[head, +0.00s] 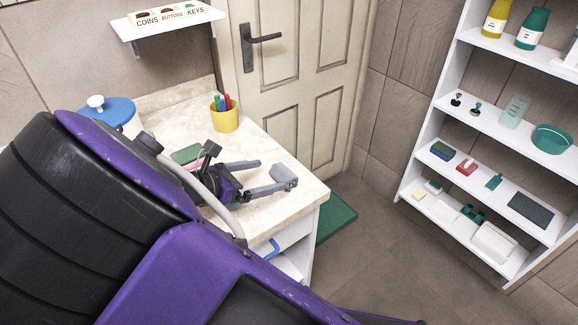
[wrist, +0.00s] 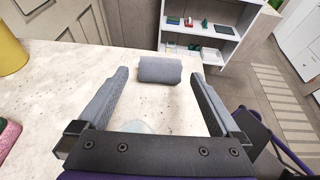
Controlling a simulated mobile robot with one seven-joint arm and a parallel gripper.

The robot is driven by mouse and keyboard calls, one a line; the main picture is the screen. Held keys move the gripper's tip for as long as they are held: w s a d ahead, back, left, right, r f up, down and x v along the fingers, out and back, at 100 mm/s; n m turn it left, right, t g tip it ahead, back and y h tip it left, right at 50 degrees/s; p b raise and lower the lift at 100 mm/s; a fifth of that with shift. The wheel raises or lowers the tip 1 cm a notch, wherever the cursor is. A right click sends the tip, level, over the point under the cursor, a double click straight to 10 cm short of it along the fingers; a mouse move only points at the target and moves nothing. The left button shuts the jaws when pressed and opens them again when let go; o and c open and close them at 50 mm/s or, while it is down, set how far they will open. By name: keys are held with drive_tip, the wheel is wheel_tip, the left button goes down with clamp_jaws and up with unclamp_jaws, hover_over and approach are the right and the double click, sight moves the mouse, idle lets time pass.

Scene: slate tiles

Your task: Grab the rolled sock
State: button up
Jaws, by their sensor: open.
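The rolled sock (wrist: 160,70) is a grey cylinder lying on the pale stone countertop (wrist: 70,75). In the wrist view it sits just beyond my fingertips, centred between them and lying crosswise. In the head view the sock (head: 284,172) shows near the counter's right edge, partly overlapped by a finger. My gripper (head: 272,174) is open and low over the counter. In the wrist view my gripper (wrist: 160,77) has its fingers spread wider than the sock, with nothing held. Whether a finger touches the sock cannot be told.
A yellow cup with pens (head: 224,116) stands behind my gripper. A pink and green sponge (wrist: 8,133) lies left in the wrist view. A faint clear round object (wrist: 148,127) lies between my fingers. A white shelf unit (head: 446,150) stands right, across open floor.

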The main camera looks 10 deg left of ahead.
sight(281, 172)
drive_tip(key=x, duration=0.8)
drive_tip(key=shift+r+b, duration=0.1)
drive_tip(key=shift+b, duration=0.25)
drive_tip(key=c, duration=1.1)
